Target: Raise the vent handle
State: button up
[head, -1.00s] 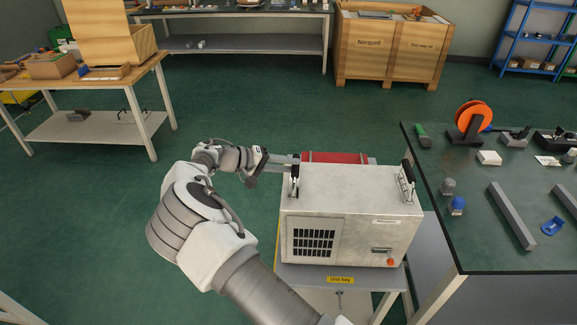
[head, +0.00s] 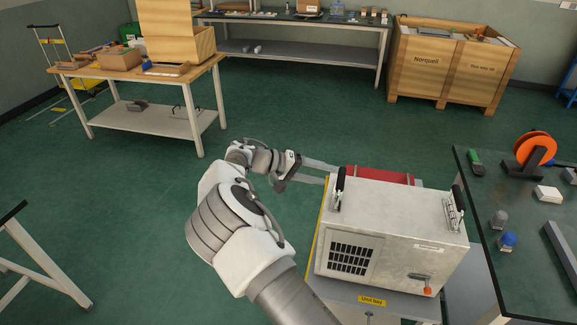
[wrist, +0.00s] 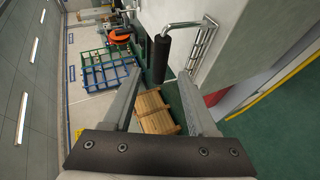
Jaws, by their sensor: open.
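A pale metal unit (head: 400,205) with a dark vent grille (head: 351,258) on its front stands on a grey stand. A black-gripped handle (head: 340,187) is at its top left, the one nearest the grille. A second handle (head: 454,208) is at its top right. In the wrist view a black grip (wrist: 161,60) on a bent metal rod shows ahead, between the finger lines. My gripper (head: 331,174) is open and empty, just left of and behind the left handle in the head view. The fingers (wrist: 157,77) look apart from the grip; the exact gap is unclear.
A red object (head: 380,175) lies behind the unit. An orange-tipped lever (head: 427,290) is on its front. A dark-topped bench (head: 490,170) stands close on the right. A wooden table (head: 140,72) is at the back left.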

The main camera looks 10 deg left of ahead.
jog(key=v, duration=1.3)
jog(key=s+d+r+m+g+y, duration=0.15)
jog(key=d+r, duration=0.25)
jog(key=d, duration=0.4)
jog(key=d+r+g+y+p, duration=0.1)
jog(key=d+r+g+y, duration=0.15)
jog(key=d+r, duration=0.4)
jog(key=s+d+r+m+g+y, duration=0.1)
jog(key=d+r+y, duration=0.2)
jog(key=d, duration=0.7)
jog(key=s+d+r+t+y+p, duration=0.1)
jog(key=s+d+r+y, duration=0.15)
jog(key=s, duration=0.35)
jog(key=s+d+r+y, duration=0.2)
jog(key=s+d+r, duration=0.15)
jog(key=s, duration=0.25)
jog(key=s+d+f+t, duration=0.1)
jog(key=s+t, duration=0.1)
jog(key=s, duration=0.5)
jog(key=s+d+f+t+p, duration=0.1)
jog(key=s+t, duration=0.1)
jog(key=s, duration=0.6)
jog(key=shift+d, duration=0.3)
